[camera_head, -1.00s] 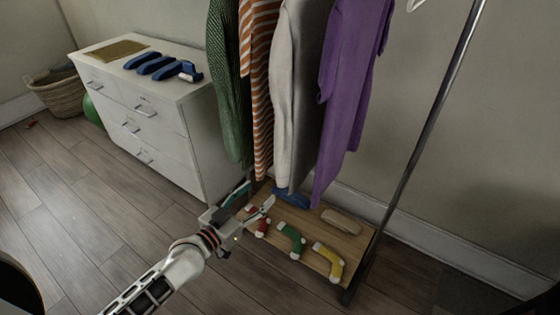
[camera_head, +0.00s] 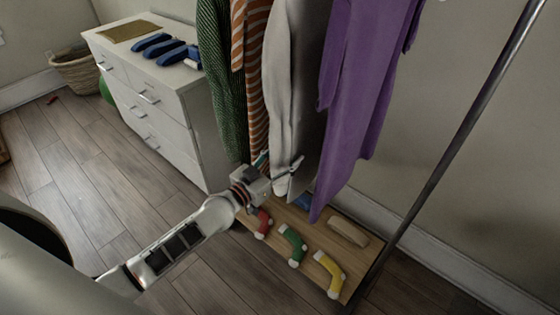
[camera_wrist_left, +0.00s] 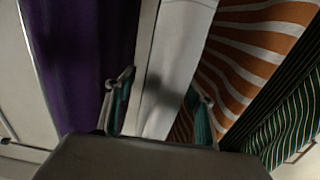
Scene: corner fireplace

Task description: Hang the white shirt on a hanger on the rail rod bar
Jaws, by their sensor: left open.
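The white shirt (camera_head: 292,80) hangs between an orange-striped garment (camera_head: 250,60) and a purple garment (camera_head: 360,90) in the head view. Its top and the rail bar are out of view. My left gripper (camera_head: 275,170) is open at the lower part of the white shirt. In the left wrist view the white shirt (camera_wrist_left: 178,60) runs down between the two open fingers (camera_wrist_left: 158,104), with purple cloth on the left and striped cloth on the right. I cannot tell whether the fingers touch it. My right gripper is not in view.
A slanting metal post (camera_head: 455,160) of the rack stands at the right. A wooden bottom shelf (camera_head: 272,237) holds several socks. A green garment (camera_head: 222,80) hangs at the left. A white dresser (camera_head: 150,100) stands behind at the left.

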